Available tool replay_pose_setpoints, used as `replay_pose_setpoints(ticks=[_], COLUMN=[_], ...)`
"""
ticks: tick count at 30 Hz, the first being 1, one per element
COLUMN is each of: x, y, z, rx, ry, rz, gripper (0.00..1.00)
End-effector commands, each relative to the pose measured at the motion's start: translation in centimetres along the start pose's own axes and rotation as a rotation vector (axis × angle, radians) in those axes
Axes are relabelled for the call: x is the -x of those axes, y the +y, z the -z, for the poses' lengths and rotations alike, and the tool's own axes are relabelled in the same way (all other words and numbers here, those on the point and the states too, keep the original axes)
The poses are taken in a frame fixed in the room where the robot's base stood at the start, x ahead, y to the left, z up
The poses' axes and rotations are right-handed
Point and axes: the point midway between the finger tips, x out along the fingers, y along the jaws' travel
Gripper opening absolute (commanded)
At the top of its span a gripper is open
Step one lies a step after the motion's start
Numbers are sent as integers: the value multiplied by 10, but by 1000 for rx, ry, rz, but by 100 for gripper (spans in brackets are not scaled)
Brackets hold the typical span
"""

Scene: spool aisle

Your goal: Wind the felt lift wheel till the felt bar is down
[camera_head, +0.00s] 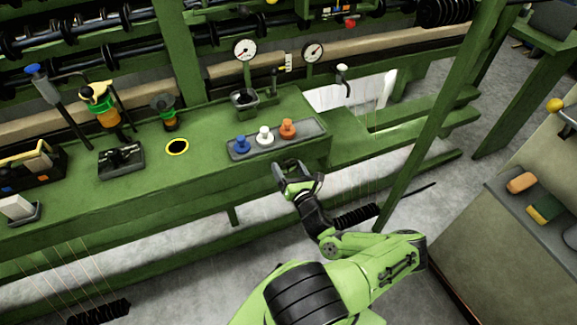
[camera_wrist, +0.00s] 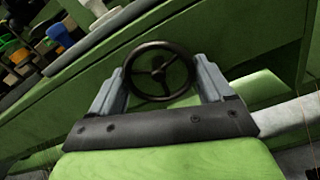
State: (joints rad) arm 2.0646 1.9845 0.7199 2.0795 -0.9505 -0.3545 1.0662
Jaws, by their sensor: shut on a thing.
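The felt lift wheel (camera_wrist: 157,50) is a dark, three-spoked handwheel in front of the green machine face. It sits between the two grey fingers of my gripper (camera_wrist: 160,84) in the wrist view, and the fingers are shut on its rim from either side. In the head view my gripper (camera_head: 298,172) is at the front edge of the green bench, below the tray of bobbins. The wheel is mostly hidden there by the gripper. I cannot make out the felt bar for certain in either view.
A grey tray (camera_head: 240,153) holds a blue, a white and an orange bobbin just above my gripper. A green diagonal post (camera_head: 437,110) stands to the right. A grey cabinet (camera_head: 470,235) with coloured blocks is at the far right. Two dials (camera_head: 245,50) are at the back.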

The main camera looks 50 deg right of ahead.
Motion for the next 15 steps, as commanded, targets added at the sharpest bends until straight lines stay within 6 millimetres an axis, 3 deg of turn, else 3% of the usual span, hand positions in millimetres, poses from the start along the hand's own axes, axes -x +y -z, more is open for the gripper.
replay_pose_setpoints(ticks=[15], x=[0], y=[-2], z=[-1], rx=[494], ry=[6], rz=[-1], gripper=[50])
